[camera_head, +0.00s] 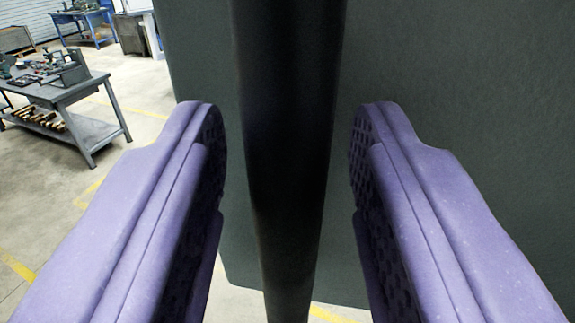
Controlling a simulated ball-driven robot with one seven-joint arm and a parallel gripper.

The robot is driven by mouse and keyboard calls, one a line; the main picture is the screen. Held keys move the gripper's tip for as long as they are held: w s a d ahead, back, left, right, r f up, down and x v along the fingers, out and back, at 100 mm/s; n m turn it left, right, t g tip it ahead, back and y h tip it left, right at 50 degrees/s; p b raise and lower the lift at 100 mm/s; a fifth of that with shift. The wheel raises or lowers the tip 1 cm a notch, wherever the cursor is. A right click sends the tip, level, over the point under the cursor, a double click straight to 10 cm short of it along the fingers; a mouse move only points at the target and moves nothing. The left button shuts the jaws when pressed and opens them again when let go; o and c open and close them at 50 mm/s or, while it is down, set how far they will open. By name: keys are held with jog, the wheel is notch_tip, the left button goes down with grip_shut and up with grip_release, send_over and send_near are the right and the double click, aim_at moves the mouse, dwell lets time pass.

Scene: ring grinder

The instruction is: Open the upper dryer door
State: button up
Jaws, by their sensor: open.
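A large dark grey-green panel (430,90), which looks like the dryer door, fills the middle and right of the view. A black vertical bar (287,130), like a door handle, runs from the top edge down in front of it. My gripper (288,120) is open, with one purple finger on each side of the bar. Gaps show between the bar and both fingers, and I see no contact. The panel's lower left corner shows below the left finger's tip. The rest of the dryer is out of view or hidden.
A grey workbench (60,90) with tools stands at the left on a concrete floor (60,200) with yellow lines. A blue bench (85,20) and a grey cabinet (130,32) stand farther back.

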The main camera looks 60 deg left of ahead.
jog(key=shift+f, duration=0.1)
jog(key=v, duration=0.7)
jog(key=shift+d+p, duration=0.4)
jog(key=shift+s, duration=0.15)
